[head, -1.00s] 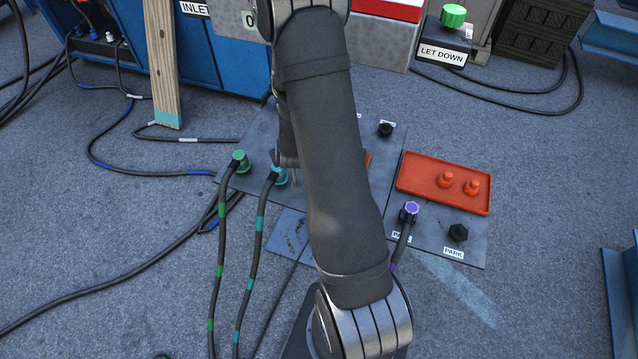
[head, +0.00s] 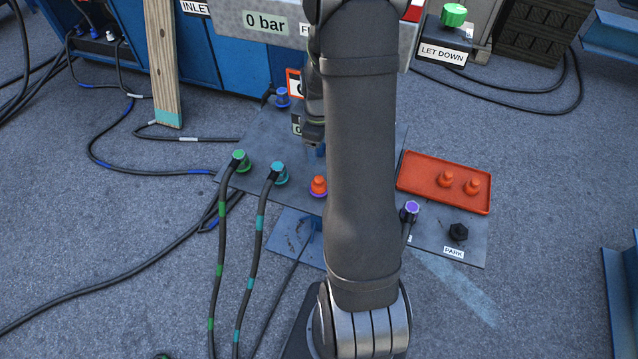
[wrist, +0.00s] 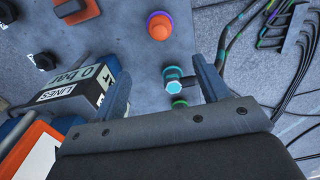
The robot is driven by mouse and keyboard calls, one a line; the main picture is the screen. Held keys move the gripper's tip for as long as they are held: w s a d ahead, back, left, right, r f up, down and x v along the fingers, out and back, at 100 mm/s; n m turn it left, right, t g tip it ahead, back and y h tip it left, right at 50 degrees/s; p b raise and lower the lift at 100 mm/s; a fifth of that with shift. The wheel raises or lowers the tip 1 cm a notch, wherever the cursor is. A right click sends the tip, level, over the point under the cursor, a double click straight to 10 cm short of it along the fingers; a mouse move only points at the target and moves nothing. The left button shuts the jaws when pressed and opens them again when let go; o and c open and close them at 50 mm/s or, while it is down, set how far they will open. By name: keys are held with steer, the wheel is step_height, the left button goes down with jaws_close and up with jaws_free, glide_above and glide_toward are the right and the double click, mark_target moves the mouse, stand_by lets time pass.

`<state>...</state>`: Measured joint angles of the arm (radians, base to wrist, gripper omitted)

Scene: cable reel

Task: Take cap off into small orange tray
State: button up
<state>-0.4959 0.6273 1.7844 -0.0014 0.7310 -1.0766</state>
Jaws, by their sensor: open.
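An orange cap (head: 318,186) sits upright on a purple-ringed port in the middle of the grey plate. It also shows near the top of the wrist view (wrist: 160,27), ahead of my gripper and apart from it. My gripper (wrist: 165,80) is open, with nothing held between its fingers. A teal connector (wrist: 174,88) shows beyond the gap between the fingers. The small orange tray (head: 415,180) lies on the right of the plate with two orange caps in it. In the head view my arm hides much of the gripper and the plate.
Green (head: 240,160) and teal-ended cables stand in ports left of the orange cap. A purple-ended cable (head: 410,211) and a black PARK knob (head: 458,232) are below the tray. A gauge box reading 0 bar (head: 263,22) stands behind. The carpet at right is mostly clear.

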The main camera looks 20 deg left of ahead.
step_height(320, 180, down, 15)
steer(key=shift+d+f, duration=0.1)
steer(key=shift+f, duration=0.05)
steer(key=c, duration=1.2)
